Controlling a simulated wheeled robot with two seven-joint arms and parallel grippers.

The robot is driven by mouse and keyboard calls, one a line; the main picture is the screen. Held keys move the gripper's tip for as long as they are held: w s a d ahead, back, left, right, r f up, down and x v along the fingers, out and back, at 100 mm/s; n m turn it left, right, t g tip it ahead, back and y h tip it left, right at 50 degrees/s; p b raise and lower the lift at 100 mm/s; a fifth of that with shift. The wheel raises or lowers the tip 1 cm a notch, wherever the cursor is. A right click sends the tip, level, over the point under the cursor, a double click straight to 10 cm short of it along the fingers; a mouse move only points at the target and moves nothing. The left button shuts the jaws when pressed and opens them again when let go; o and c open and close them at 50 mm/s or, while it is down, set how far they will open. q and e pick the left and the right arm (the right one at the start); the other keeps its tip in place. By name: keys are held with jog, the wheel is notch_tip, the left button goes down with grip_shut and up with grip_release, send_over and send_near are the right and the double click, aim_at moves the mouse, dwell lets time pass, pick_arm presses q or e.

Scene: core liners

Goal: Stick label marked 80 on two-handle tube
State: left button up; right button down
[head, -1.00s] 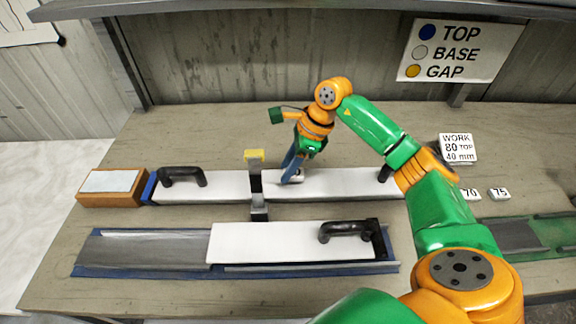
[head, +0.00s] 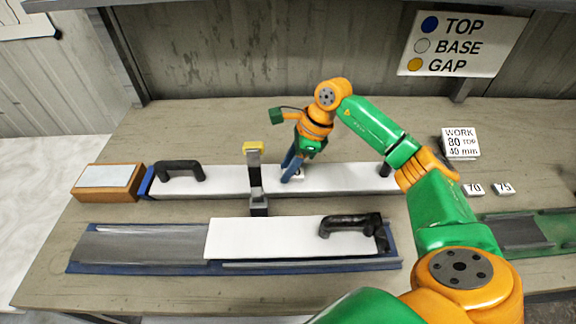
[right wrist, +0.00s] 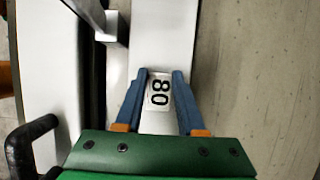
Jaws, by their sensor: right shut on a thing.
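The two-handle tube (head: 225,181) is a long white tube lying across the bench, with a black handle (head: 180,170) near its left end and another (head: 385,170) near its right, partly behind my arm. My right gripper (head: 291,175) points down at the tube's top face, between the handles. It is shut on the small white label marked 80 (right wrist: 159,91), which shows between the blue fingers in the right wrist view. The label lies flat at the tube's white face; I cannot tell whether it touches. My left gripper is out of view.
A grey post with a yellow top (head: 253,148) stands just left of my gripper. A one-handle white tube (head: 265,238) lies in a blue-edged tray in front. Labels 70 (head: 473,189) and 75 (head: 503,188) and a work card (head: 461,143) are at the right.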

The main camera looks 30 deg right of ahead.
jog(key=shift+c, duration=2.2)
grip_release()
jog(key=shift+o, duration=0.3)
jog(key=o, duration=0.4)
notch_tip(320, 180, up, 7)
jog(key=p, duration=0.5)
jog(key=shift+r+p, duration=0.1)
jog(key=shift+p, duration=0.3)
